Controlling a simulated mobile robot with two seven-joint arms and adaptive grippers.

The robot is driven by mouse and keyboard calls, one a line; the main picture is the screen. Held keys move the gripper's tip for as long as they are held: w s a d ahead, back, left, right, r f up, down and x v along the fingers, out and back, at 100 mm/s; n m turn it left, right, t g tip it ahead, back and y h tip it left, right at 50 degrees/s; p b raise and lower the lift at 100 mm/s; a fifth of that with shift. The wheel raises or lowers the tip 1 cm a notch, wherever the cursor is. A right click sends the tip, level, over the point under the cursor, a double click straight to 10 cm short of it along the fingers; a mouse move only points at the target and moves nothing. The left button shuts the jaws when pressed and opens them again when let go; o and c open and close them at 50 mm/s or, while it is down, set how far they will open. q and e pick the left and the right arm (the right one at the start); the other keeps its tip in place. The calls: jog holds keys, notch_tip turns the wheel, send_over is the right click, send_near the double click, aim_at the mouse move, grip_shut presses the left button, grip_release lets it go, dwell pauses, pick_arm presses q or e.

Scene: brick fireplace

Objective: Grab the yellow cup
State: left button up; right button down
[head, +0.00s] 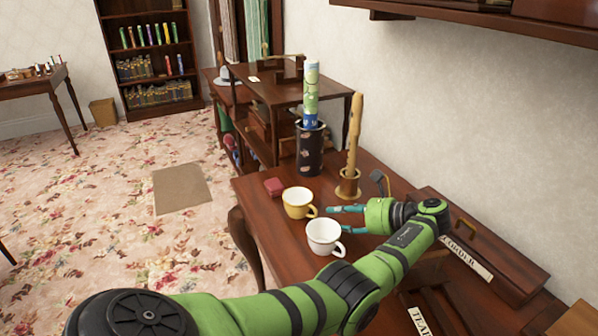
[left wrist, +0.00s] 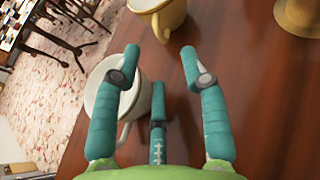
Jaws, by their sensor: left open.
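The yellow cup (head: 297,203) stands upright on the dark wooden table, with its handle toward the right. It also shows at the top of the left wrist view (left wrist: 160,17), ahead of the fingertips. A white cup (head: 324,237) stands just nearer to me; in the left wrist view it (left wrist: 105,95) is partly behind a finger. My left gripper (head: 338,209) is open and empty, just right of the yellow cup's handle and above the white cup's far side. Its teal fingers are spread in the left wrist view (left wrist: 161,75). My right gripper is in neither view.
A brass holder (head: 348,186) with a wooden flute and a dark cylinder (head: 310,150) with a rolled paper stand behind. Long wooden boxes (head: 475,245) line the wall. The table's left edge is close to both cups.

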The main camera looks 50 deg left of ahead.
aim_at(316, 214)
pick_arm(q)
jog(key=b+x, duration=0.1)
jog(key=x, duration=0.4)
jog(key=shift+s, duration=0.15)
jog(key=shift+a+f, duration=0.1)
jog(key=shift+a, duration=0.3)
grip_shut()
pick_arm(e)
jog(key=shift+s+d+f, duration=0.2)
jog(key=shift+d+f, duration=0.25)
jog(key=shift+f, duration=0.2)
